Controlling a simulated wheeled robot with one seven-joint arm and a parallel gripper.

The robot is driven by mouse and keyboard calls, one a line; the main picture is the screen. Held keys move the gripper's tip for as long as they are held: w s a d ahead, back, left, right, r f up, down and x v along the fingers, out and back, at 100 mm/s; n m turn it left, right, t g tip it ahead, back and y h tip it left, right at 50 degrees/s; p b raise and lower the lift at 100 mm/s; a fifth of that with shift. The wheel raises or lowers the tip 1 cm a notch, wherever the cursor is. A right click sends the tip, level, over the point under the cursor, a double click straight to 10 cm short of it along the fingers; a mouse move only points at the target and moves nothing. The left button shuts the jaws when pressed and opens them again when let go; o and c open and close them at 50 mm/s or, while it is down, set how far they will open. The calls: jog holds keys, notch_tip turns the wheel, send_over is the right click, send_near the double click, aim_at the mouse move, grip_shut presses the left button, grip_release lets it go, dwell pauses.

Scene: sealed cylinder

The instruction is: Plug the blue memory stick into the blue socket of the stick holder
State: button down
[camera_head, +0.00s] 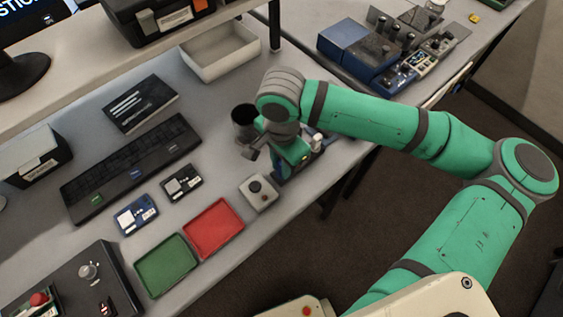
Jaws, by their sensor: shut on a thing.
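My gripper (284,166) is at the end of the green arm, low over the right part of the grey table. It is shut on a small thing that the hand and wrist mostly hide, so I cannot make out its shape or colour. No blue memory stick can be told for sure. A long black bar (151,158) lies left of my gripper, with a small green mark and a small blue mark on its top. I cannot tell whether it is the stick holder. Small white and reddish parts show just right of the hand, partly covered by it.
A dark cup (243,118) stands close behind my gripper. A grey button box (259,193), a red tray (213,228) and a green tray (166,265) lie in front. A blue card-like box (136,214) and a black one (181,183) lie left. A white bin (220,58) stands behind.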

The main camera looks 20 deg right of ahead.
jog(key=shift+f, duration=0.3)
jog(key=c, duration=1.5)
grip_release()
jog(key=shift+r, duration=0.1)
notch_tip(320, 180, up, 11)
jog(key=shift+f, duration=0.15)
